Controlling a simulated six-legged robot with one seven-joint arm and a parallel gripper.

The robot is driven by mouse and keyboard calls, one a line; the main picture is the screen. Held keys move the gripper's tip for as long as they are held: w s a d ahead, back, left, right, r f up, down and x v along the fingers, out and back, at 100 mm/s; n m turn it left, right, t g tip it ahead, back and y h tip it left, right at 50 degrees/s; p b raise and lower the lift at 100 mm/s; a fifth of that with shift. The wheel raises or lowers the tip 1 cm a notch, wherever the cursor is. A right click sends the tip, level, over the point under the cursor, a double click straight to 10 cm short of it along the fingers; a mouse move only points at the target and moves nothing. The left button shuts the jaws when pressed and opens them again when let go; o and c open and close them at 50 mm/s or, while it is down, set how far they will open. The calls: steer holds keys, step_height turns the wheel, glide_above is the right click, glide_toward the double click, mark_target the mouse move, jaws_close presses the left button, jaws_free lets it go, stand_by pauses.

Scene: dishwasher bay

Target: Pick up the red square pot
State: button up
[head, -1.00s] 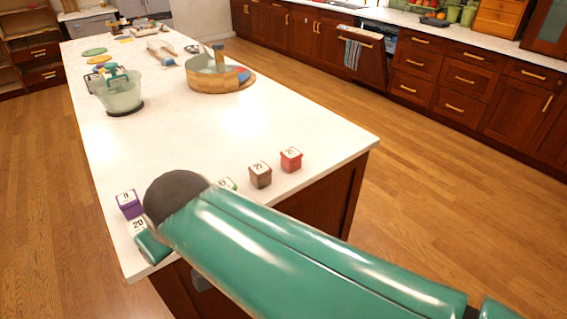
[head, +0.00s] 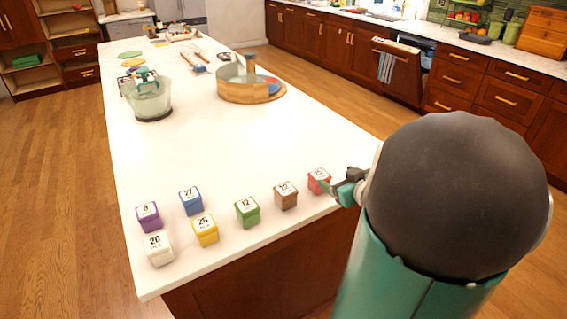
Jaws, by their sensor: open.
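The red square pot (head: 317,178) is a small cube-like pot with a numbered white top. It sits on the white counter near the front right edge, at the right end of a row of small pots. My gripper (head: 334,187) is open, just right of the red pot and overlapping its right side in the picture. I cannot tell whether a finger touches the pot. My arm's large dark joint hides part of the gripper and the counter's right edge.
Brown (head: 285,195), green (head: 247,212), yellow (head: 205,230), blue (head: 191,201), purple (head: 148,217) and white (head: 159,249) pots stand to the left. A clear bucket (head: 150,102) and a round wooden-sided tray (head: 243,93) stand farther back. The counter's middle is clear.

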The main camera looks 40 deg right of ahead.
mark_target(321, 175)
steer(key=s+f+t+y, duration=0.1)
steer(key=s+f+y, duration=0.1)
steer(key=s, duration=0.2)
steer(key=x, duration=0.8)
steer(key=shift+w+d, duration=0.15)
steer(key=shift+w, duration=0.2)
steer(key=shift+d+x, duration=0.15)
steer(key=shift+x, duration=1.2)
steer(key=shift+d+x, duration=0.15)
steer(key=shift+x, duration=1.2)
steer(key=c, duration=1.2)
